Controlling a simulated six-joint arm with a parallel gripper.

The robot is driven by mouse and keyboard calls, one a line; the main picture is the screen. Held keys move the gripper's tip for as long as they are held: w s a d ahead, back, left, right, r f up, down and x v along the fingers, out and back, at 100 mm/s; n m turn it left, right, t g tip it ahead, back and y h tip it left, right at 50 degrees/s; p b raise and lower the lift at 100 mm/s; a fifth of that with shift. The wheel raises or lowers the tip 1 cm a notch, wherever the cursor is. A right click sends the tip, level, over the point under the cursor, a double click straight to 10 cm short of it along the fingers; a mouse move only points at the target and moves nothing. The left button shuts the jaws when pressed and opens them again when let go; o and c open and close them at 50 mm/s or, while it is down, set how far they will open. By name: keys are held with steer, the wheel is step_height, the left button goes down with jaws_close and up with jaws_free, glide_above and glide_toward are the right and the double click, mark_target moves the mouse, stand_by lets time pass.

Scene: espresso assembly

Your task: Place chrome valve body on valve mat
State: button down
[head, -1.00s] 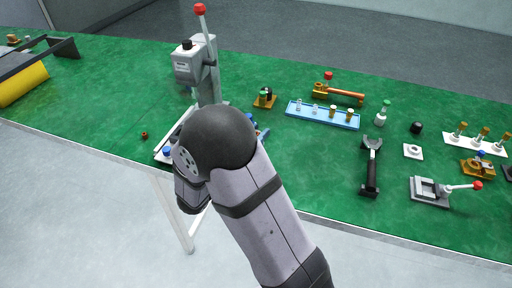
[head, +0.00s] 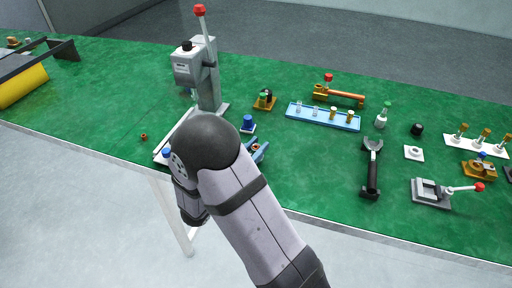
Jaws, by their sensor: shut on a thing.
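My gripper is hidden behind my own arm, whose dark rounded wrist covers the near left of the bench. I cannot see the chrome valve body. I cannot identify the valve mat for sure. A white board (head: 172,138) lies partly hidden behind my wrist, with a blue piece (head: 166,153) at its near left end.
A grey lever press (head: 208,75) stands behind my wrist. A blue-grey fixture (head: 260,150) is partly hidden beside my arm. A blue tray (head: 320,124), a black-handled tool (head: 372,178) and a grey clamp (head: 431,193) lie to the right.

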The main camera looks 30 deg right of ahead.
steer(key=c, duration=1.5)
jaws_free()
steer(key=shift+c, duration=0.2)
steer(key=shift+r, duration=0.15)
steer(key=v, duration=1.2)
